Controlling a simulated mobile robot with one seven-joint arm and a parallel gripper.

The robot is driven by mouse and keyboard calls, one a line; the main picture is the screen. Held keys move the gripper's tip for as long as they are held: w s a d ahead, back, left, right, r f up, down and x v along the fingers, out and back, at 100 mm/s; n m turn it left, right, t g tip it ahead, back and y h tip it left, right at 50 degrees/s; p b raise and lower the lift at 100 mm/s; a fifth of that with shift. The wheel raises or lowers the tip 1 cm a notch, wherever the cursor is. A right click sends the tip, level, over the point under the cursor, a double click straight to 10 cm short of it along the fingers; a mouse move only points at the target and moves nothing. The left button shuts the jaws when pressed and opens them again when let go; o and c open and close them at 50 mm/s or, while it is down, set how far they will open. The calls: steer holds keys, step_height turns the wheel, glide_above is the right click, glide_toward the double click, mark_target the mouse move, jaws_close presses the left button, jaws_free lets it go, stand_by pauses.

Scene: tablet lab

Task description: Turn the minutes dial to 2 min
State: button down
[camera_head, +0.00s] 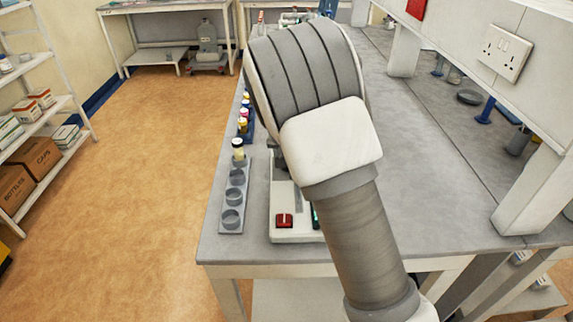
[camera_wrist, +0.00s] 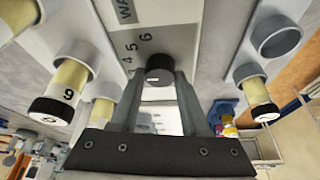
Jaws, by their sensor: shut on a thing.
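The minutes dial is a small round black knob (camera_wrist: 159,66) on a grey panel in the wrist view. Printed numbers, among them 4, 5 and 6, curve around its left and upper side. My gripper (camera_wrist: 159,80) is shut on the knob, with one finger on each side of it. I cannot read the dial's pointer or setting. In the head view my arm hides the gripper and the dial. The pale machine (camera_head: 296,238) with a red switch (camera_head: 285,220) shows below and left of my arm.
A grey rack (camera_head: 231,203) with empty round holes stands left of the machine, with a vial (camera_head: 238,152) at its far end. Black-capped vials (camera_wrist: 70,83) and (camera_wrist: 258,92) flank the gripper in the wrist view. The bench (camera_head: 440,190) is clear to the right.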

steer(key=n+b, duration=0.1)
steer(key=n+y, duration=0.1)
steer(key=n, duration=0.1)
steer(key=n+b, duration=0.1)
steer(key=shift+d+f+n+y+b, duration=0.15)
steer(key=shift+d+n+y+b, duration=0.15)
steer(key=shift+y+b, duration=0.1)
steer(key=shift+n+g+y+b, duration=0.3)
steer(key=shift+n+y, duration=0.1)
steer(key=shift+n, duration=0.9)
steer(key=shift+n+g+y+b, duration=0.2)
steer(key=shift+n+y+b, duration=0.15)
steer(key=shift+n, duration=0.95)
steer(key=shift+c, duration=2)
jaws_free()
steer(key=p+v, duration=0.1)
steer(key=v, duration=1.6)
steer(key=shift+d+r+p, duration=0.2)
steer(key=shift+r+p, duration=0.05)
steer(key=shift+p, duration=0.1)
